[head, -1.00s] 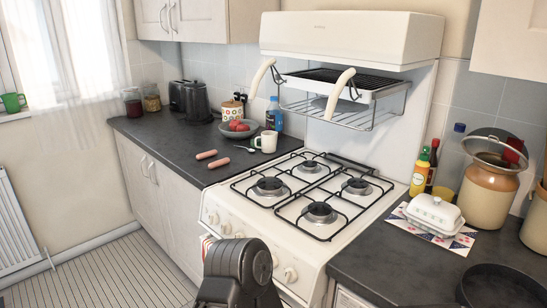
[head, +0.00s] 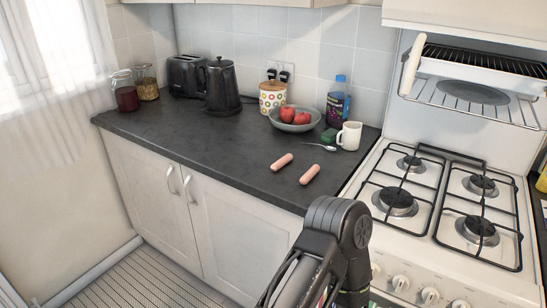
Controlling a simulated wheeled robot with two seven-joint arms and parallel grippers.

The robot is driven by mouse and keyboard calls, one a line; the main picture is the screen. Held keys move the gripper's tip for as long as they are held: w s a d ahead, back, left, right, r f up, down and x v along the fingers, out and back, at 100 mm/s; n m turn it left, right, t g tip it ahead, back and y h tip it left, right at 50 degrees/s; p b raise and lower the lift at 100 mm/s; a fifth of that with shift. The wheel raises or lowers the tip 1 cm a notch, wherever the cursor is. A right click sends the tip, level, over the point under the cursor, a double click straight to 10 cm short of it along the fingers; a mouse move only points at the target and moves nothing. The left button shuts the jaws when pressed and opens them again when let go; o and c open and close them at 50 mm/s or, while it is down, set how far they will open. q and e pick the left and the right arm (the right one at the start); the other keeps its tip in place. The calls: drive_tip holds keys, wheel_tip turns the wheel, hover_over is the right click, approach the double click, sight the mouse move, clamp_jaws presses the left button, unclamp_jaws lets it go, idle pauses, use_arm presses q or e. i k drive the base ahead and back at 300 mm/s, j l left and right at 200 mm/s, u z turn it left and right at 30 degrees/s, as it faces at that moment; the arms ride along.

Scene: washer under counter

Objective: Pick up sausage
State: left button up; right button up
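Two pink sausages lie apart on the dark counter, left of the stove. One sausage (head: 282,162) is a little farther back and to the left. The other sausage (head: 310,174) is nearer the counter's front edge. A black arm link of mine stands at the bottom middle, in front of the cabinet and the stove's left side. No gripper fingers show in the head view, so neither gripper can be seen. Nothing touches the sausages.
Behind the sausages stand a bowl of red fruit (head: 295,118), a white mug (head: 349,136), a spoon (head: 321,146) and a blue-capped bottle (head: 337,101). A kettle (head: 222,87) and toaster (head: 188,75) stand farther left. The gas stove (head: 428,229) is right. The counter (head: 200,139) left of the sausages is clear.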

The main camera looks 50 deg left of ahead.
sight(315, 169)
drive_tip(key=k+j, duration=0.1)
drive_tip(key=j, duration=0.25)
drive_tip(key=k+j, duration=0.15)
drive_tip(key=j, duration=0.2)
drive_tip(key=k+j, duration=0.1)
drive_tip(key=j, duration=0.25)
drive_tip(key=k+j, duration=0.15)
drive_tip(key=j, duration=0.2)
